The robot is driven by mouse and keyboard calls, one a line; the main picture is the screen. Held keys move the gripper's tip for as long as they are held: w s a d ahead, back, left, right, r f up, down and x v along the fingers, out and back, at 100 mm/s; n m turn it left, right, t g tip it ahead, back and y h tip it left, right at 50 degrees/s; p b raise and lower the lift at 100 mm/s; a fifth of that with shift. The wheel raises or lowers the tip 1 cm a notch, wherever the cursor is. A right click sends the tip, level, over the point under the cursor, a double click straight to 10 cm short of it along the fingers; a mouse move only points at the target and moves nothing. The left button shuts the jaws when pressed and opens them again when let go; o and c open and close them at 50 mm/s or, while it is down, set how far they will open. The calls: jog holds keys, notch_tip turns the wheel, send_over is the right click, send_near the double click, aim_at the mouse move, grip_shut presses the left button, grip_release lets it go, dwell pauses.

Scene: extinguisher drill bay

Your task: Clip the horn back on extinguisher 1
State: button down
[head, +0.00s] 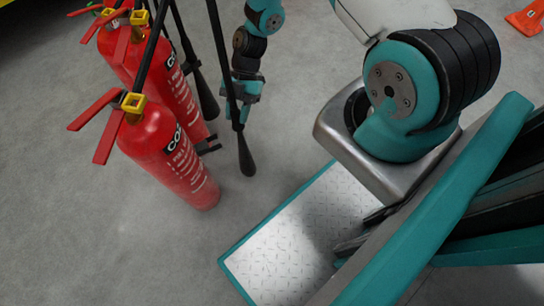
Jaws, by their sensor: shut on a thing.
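The nearest red CO2 extinguisher (165,152) stands on the floor at left, with a yellow collar and red levers. I cannot read which number it bears. Its black hose rises out of the top of the picture. A black horn (244,150) hangs on a hose to its right, apart from the body. A dark clip (209,146) juts from the body's right side, and no horn is in it. My gripper (239,118) is shut on the horn at its upper, narrow part. The fingertips are small and partly hidden.
More red extinguishers (118,45) stand behind, with another black horn (206,98) close beside one. An orange cone (527,18) is at the far upper right. Grey concrete floor (300,125) is clear right of the horn.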

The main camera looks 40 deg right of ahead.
jog(key=w+a+b, duration=0.1)
jog(key=w+a, duration=0.1)
jog(key=a, duration=0.6)
jog(key=shift+f+b, duration=0.35)
jog(key=shift+f, duration=0.05)
dwell(0.4)
dwell(1.4)
jog(key=c, duration=0.8)
grip_release()
jog(key=p+v, duration=0.4)
jog(key=v, duration=1.3)
jog(key=shift+d+r, duration=0.15)
